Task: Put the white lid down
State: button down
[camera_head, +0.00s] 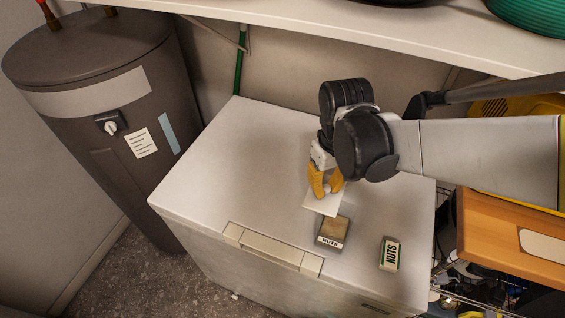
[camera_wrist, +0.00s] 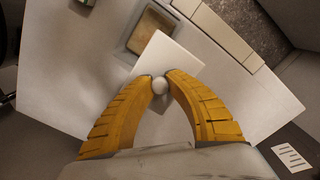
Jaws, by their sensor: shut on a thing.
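The white lid (camera_head: 323,204) is a thin square plate with a small round knob. My gripper (camera_head: 326,189) has its yellow fingertips closed around that knob. The wrist view shows the fingertips (camera_wrist: 160,86) meeting on the knob, with the lid (camera_wrist: 176,55) spread out beyond them. The lid is over the top of the white chest freezer (camera_head: 240,150); I cannot tell whether it touches the surface. One lid corner is close to the open-topped nuts box (camera_head: 332,232), which also shows in the wrist view (camera_wrist: 151,28).
The freezer top's left side is clear. A grey water heater (camera_head: 110,120) stands at left, a shelf (camera_head: 400,35) hangs above, and a wire rack with a wooden board (camera_head: 510,230) is at right.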

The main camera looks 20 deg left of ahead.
jog(key=shift+a+f, duration=0.15)
jog(key=shift+f, duration=0.3)
jog(key=b, duration=0.5)
send_over(277, 214)
notch_tip(277, 214, down, 7)
jog(key=shift+r, duration=0.15)
jog(key=shift+f+b, duration=0.7)
jog(key=shift+f, duration=1.25)
jog(key=shift+f, duration=0.15)
jog(key=c, duration=1.4)
grip_release()
